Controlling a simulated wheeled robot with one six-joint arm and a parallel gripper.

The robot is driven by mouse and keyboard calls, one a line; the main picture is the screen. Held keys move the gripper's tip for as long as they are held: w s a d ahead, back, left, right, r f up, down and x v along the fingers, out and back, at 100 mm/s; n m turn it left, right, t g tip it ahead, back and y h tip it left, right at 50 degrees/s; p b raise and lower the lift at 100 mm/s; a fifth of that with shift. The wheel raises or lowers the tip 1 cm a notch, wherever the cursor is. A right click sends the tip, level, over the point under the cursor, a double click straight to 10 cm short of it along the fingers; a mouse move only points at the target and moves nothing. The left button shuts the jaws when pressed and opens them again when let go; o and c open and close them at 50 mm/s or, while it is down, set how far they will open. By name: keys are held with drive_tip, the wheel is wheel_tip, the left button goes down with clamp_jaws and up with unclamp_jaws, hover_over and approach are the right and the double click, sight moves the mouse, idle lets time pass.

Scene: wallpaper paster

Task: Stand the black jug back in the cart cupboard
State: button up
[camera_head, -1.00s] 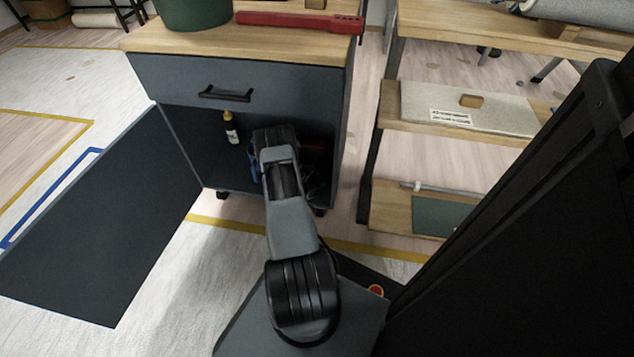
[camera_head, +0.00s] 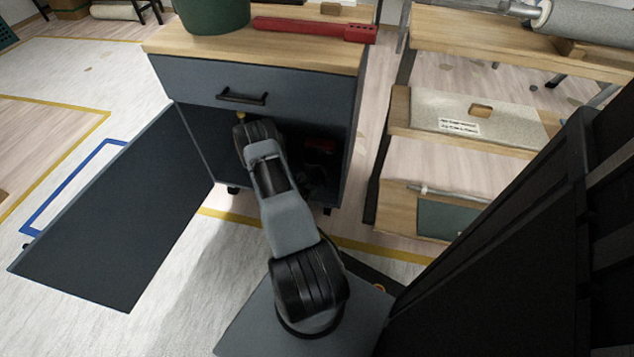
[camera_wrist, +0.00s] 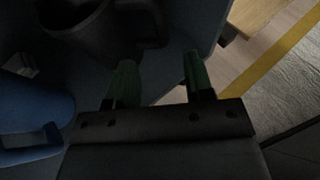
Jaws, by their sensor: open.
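The grey cart (camera_head: 290,85) stands ahead with its cupboard (camera_head: 345,165) open and its dark door (camera_head: 120,215) swung out to the left. In the wrist view a dark jug-like vessel (camera_wrist: 75,35), apparently the black jug, stands in the cupboard at the upper left, its rim cut off by the frame. A dark handle-like part sticks out at its right. My gripper (camera_wrist: 160,80) is open, with nothing seen between its two green fingers; the vessel is beyond and left of them. In the head view my arm reaches into the cupboard and hides my gripper and the vessel.
A blue vessel (camera_wrist: 30,105) stands close on the left in the wrist view. A yellow bottle top (camera_head: 240,117) shows behind my arm. A shelf unit (camera_head: 405,205) stands close right of the cart.

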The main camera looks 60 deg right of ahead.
drive_tip(key=w+a+r+m+y, duration=0.1)
drive_tip(key=w+a+r+m, duration=0.2)
drive_tip(key=r, duration=0.4)
drive_tip(key=w+a+r+m+y, duration=0.1)
drive_tip(key=a+r+m+y, duration=0.15)
drive_tip(key=a+r, duration=0.4)
drive_tip(key=w+a+r+m+y, duration=0.1)
drive_tip(key=w+a+r+m, duration=0.15)
drive_tip(key=r, duration=0.65)
drive_tip(key=s+a+r+m+t+y, duration=0.2)
drive_tip(key=a+r, duration=0.3)
drive_tip(key=a, duration=0.3)
drive_tip(key=s+a+r+m+t+y, duration=0.2)
drive_tip(key=a+r, duration=0.3)
drive_tip(key=a, duration=0.4)
drive_tip(key=s+a+r+m+t+y, duration=0.2)
drive_tip(key=a+r+t+y, duration=0.1)
drive_tip(key=a, duration=0.5)
wheel_tip(320, 180, up, 2)
drive_tip(key=shift+s+a+r+y, duration=0.15)
drive_tip(key=shift+s+a+y, duration=0.2)
drive_tip(key=shift+y, duration=0.4)
